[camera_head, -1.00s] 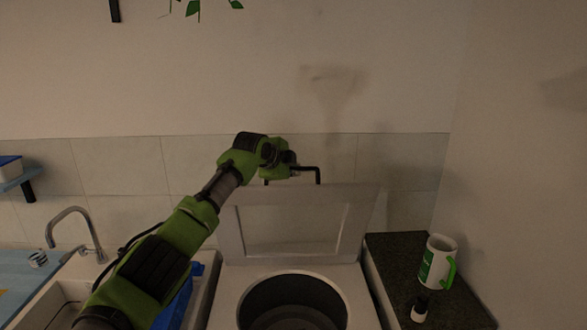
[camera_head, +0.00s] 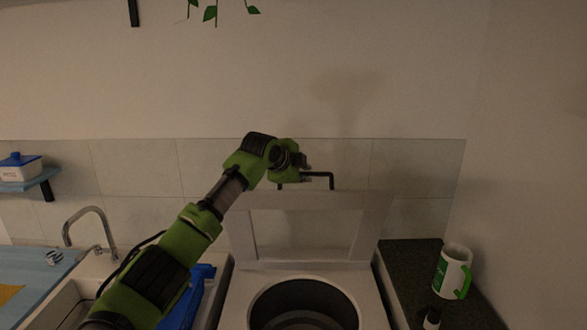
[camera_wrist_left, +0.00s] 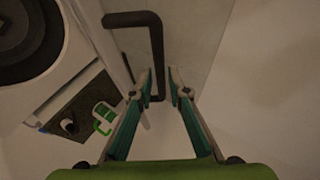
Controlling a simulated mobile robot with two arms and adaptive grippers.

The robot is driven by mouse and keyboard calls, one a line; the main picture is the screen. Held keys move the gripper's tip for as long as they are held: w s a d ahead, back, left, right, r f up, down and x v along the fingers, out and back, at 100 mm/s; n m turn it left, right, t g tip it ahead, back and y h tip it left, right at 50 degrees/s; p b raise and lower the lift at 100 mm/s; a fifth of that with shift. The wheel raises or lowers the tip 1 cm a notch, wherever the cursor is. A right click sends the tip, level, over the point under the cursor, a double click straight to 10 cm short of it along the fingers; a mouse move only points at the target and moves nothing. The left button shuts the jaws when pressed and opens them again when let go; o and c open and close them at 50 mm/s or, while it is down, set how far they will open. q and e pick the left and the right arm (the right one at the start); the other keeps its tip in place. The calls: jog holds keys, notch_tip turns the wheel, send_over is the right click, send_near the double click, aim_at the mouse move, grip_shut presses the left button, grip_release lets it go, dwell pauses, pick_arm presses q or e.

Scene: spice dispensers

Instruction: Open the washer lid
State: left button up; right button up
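The washer (camera_head: 235,300) stands in the lower middle of the head view, its round drum opening (camera_head: 300,297) uncovered. Its light grey lid (camera_head: 375,222) is raised, standing roughly upright at the back of the opening. A dark bent handle (camera_head: 331,181) sticks up at the lid's top edge and also shows in the left wrist view (camera_wrist_left: 157,45). My left gripper (camera_wrist_left: 163,75) is at this handle, its teal fingers apart. The handle's bar runs close by the fingertips; I cannot tell whether they touch it. My right gripper is in neither view.
A sink with a faucet (camera_head: 90,215) is left of the washer. A dark counter (camera_head: 405,262) at right holds a white and green mug (camera_head: 453,270) and a small dark-and-white item (camera_head: 432,318). A tiled wall stands close behind the lid.

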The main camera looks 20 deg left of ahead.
pick_arm(q)
jog(key=v, duration=0.9)
jog(key=shift+f, duration=0.15)
